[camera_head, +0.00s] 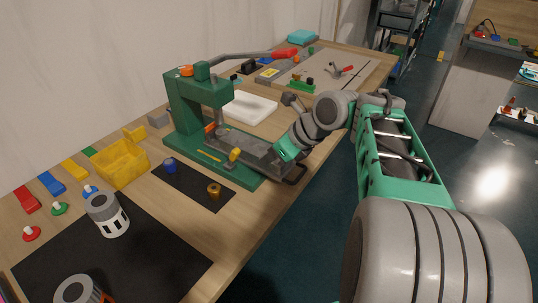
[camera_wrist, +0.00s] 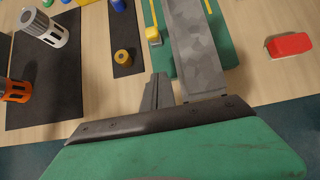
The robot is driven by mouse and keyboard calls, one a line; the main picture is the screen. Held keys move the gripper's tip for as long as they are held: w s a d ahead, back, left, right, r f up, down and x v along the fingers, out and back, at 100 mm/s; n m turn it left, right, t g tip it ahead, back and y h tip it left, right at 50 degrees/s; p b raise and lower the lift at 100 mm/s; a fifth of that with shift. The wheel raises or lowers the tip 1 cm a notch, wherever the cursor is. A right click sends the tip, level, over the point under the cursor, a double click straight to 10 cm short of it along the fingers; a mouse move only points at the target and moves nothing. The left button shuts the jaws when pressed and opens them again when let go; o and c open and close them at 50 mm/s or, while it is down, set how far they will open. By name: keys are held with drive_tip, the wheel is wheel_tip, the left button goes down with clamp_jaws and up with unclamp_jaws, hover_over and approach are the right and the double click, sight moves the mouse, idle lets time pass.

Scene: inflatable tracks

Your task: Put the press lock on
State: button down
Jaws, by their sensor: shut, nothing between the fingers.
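The green press (camera_head: 190,115) stands on the table in the head view, with a grey bed (camera_head: 250,150) running along its base. A small yellow knob (camera_head: 234,155) stands on the near side of the base; it also shows in the wrist view (camera_wrist: 154,36). I cannot tell whether this knob is the press lock. The press lever with its red grip (camera_head: 284,53) is raised to the right. My gripper (camera_wrist: 157,92) is shut and empty, close beside the near end of the grey bed. In the head view my wrist hides the fingers.
A dark strip holds a blue piece (camera_head: 169,164) and a brass ring (camera_head: 214,190). A yellow bin (camera_head: 120,158) and a grey slotted cylinder (camera_head: 106,214) are to the left. A red block-like thing (camera_wrist: 289,45) shows at right in the wrist view. A white tray (camera_head: 248,107) lies behind the press.

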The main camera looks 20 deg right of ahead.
sight(233, 158)
drive_tip(key=b+x, duration=0.1)
drive_tip(key=x, duration=0.5)
drive_tip(key=shift+f, duration=0.2)
drive_tip(key=shift+w+a+r, duration=0.7)
drive_tip(key=shift+w+r, duration=0.1)
drive_tip(key=shift+w, duration=0.15)
drive_tip(key=shift+w+a+r, duration=0.25)
drive_tip(key=shift+w+a, duration=0.05)
drive_tip(key=shift+w, duration=0.15)
drive_tip(key=shift+r+p, duration=0.15)
drive_tip(key=shift+p, duration=0.15)
